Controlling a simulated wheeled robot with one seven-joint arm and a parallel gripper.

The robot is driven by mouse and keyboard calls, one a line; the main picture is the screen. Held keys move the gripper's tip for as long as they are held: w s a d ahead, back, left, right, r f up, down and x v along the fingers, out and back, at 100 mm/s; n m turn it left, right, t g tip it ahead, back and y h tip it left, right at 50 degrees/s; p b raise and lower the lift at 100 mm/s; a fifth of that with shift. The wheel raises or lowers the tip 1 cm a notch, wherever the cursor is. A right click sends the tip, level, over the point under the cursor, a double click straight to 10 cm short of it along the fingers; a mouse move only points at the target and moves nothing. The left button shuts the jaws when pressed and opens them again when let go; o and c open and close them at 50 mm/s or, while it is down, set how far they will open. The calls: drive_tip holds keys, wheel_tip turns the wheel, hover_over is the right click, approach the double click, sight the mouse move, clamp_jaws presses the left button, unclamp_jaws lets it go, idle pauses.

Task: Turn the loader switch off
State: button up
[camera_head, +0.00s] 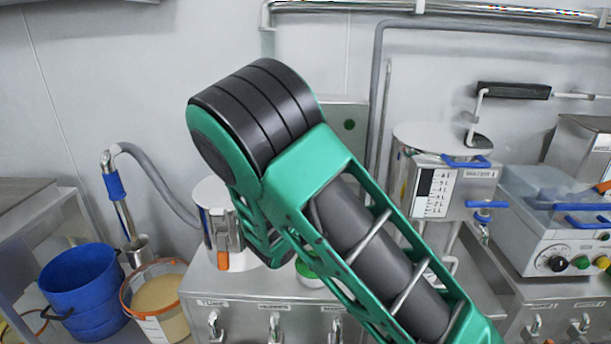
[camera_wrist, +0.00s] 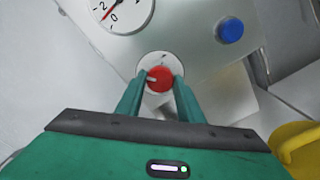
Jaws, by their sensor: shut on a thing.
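In the wrist view a red rotary knob (camera_wrist: 159,78) with a pale pointer mark sits on a round white plate on a grey metal panel (camera_wrist: 190,45). I take it for the loader switch. The two green fingers of my gripper (camera_wrist: 158,84) are on either side of the knob, shut on it. The pointer mark faces left in the picture. The plate's lettering is too small to read. In the head view my green and black arm hides my gripper and the switch.
A dial gauge (camera_wrist: 118,8) and a blue button (camera_wrist: 229,30) are near the knob. In the head view a blue bucket (camera_head: 84,290) and a tub of powder (camera_head: 158,298) stand at left. A steel vessel with a level scale (camera_head: 447,185) and a clear-lidded machine (camera_head: 545,220) are at right.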

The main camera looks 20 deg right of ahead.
drive_tip(key=shift+a+f+n, duration=0.25)
drive_tip(key=shift+n, duration=0.35)
drive_tip(key=shift+d, duration=0.1)
drive_tip(key=o, duration=0.9)
drive_tip(key=shift+o, duration=0.8)
drive_tip(key=shift+d+r, duration=0.1)
drive_tip(key=v, duration=1)
drive_tip(key=shift+s, duration=0.35)
